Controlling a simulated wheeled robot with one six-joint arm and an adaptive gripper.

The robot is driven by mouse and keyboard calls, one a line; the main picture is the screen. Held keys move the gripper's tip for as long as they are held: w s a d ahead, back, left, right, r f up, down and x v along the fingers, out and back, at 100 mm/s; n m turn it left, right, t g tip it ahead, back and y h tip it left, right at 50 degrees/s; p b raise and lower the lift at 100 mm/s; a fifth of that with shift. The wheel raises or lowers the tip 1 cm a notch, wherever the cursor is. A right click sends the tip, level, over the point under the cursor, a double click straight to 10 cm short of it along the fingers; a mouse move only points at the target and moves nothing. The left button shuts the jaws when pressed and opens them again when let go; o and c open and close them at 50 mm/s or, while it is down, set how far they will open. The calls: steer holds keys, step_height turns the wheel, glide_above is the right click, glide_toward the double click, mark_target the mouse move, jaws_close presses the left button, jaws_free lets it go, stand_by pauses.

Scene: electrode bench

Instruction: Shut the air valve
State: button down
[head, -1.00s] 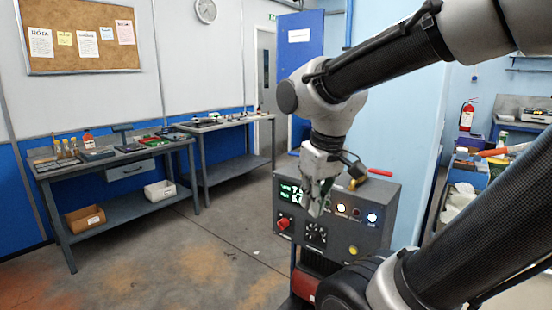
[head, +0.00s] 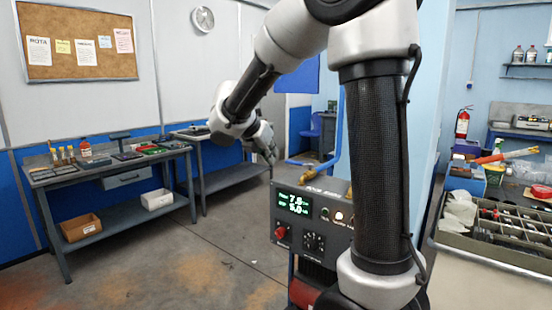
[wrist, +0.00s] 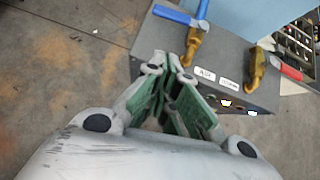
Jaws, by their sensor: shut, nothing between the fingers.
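The air valve is a brass valve body (wrist: 194,42) on top of a dark grey box, beside a label reading "AIR". Its blue lever (wrist: 172,13) lies roughly crosswise to the blue pipe that runs into the valve. In the head view the blue lever (head: 297,162) shows at the box's back left corner. My gripper (head: 272,155) is left of and above the lever, apart from it. In the wrist view my gripper's fingertips (wrist: 173,64) are together and empty, with the valve beyond them.
A second brass valve (wrist: 254,66) with a red lever (wrist: 288,70) stands right of it on the box. The box (head: 312,215) has a green display and knobs. The blue pipe (head: 341,115) rises behind. Left is a bench (head: 110,165); the floor between is clear.

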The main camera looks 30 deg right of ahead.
mark_target(299, 164)
steer(key=x, duration=0.3)
steer(key=d+r+x, duration=0.1)
steer(key=x, duration=0.6)
steer(key=shift+w+d, duration=0.6)
steer(key=shift+d, duration=0.2)
steer(key=shift+w+d+m+g, duration=0.3)
steer(key=shift+w+d+m, duration=0.1)
steer(key=shift+w+m, duration=0.1)
steer(key=shift+d+m+g, duration=0.15)
steer(key=shift+m+g, duration=0.15)
